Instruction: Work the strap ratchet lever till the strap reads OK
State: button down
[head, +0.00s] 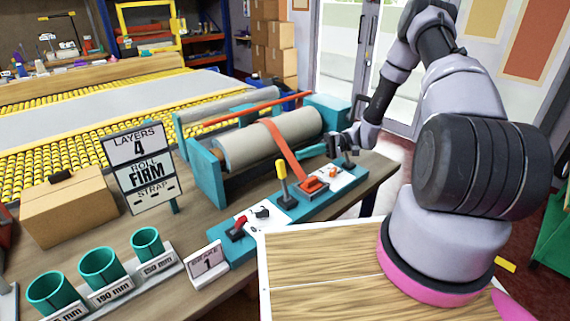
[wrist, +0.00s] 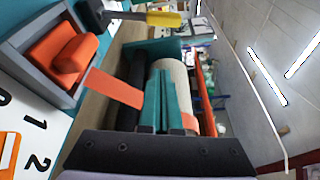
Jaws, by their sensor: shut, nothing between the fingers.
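The strap ratchet (head: 313,185) is an orange lever in a grey housing on the teal control rail; it shows upper left in the wrist view (wrist: 75,55). The orange strap (head: 283,150) runs from it up over the rolled rug (head: 255,145); the strap also crosses the wrist view (wrist: 112,88). The sign (head: 145,165) reads LAYERS 4, ROLL FIRM, and dashes beside STRAP. My gripper (head: 303,153) is beyond the ratchet, near the strap; its teal fingers (wrist: 156,72) are closed together and empty. The fingers hide part of the strap in the wrist view. I see no contact with the lever.
A yellow-handled lever (head: 282,180) stands left of the ratchet. Teal cups (head: 102,268) and a cardboard box (head: 68,207) stand on the left. The wooden top in front (head: 325,270) is clear.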

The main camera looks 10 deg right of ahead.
aim_at(284, 165)
jog(key=shift+s+a+r, duration=0.1)
jog(key=shift+s+a, duration=0.9)
jog(key=shift+a, duration=0.25)
jog(key=shift+s+a+f, duration=0.1)
jog(key=shift+s+a, duration=0.85)
jog(key=shift+a, duration=0.3)
jog(key=shift+s+a+r, duration=0.1)
jog(key=shift+s+a, duration=0.9)
jog(key=shift+a, duration=0.25)
